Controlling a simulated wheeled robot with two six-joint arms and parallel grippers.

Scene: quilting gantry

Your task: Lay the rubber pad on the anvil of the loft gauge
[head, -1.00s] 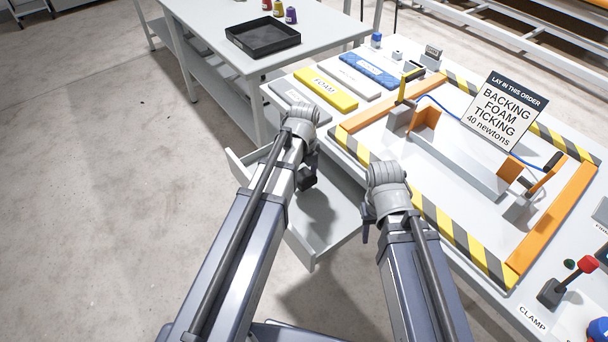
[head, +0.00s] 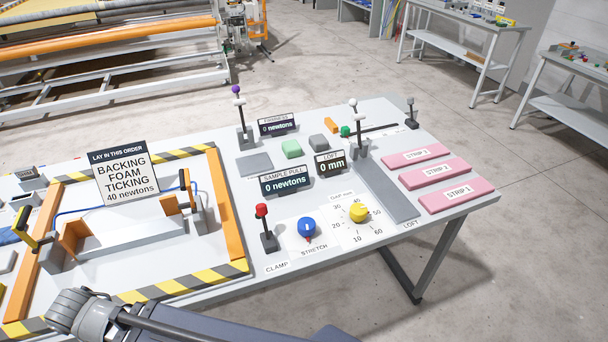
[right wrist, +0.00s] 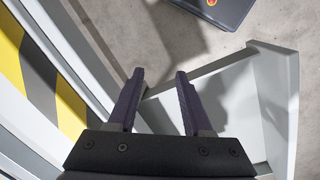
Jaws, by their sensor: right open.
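The loft gauge (head: 360,146) stands on the right half of the bench in the head view, an upright post with a white knob. A long flat grey plate (head: 386,190) runs from it towards the LOFT label; it looks like the anvil, and it is bare. I cannot tell which thing is the rubber pad. My left gripper is out of view.
Pink strips (head: 435,171) lie right of the plate. The LOFT display (head: 330,164) reads 0 mm. A red-knobbed clamp lever (head: 267,232), blue stretch knob (head: 307,227) and yellow dial knob (head: 358,212) occupy the front. A striped frame (head: 238,266) and sign fill the left.

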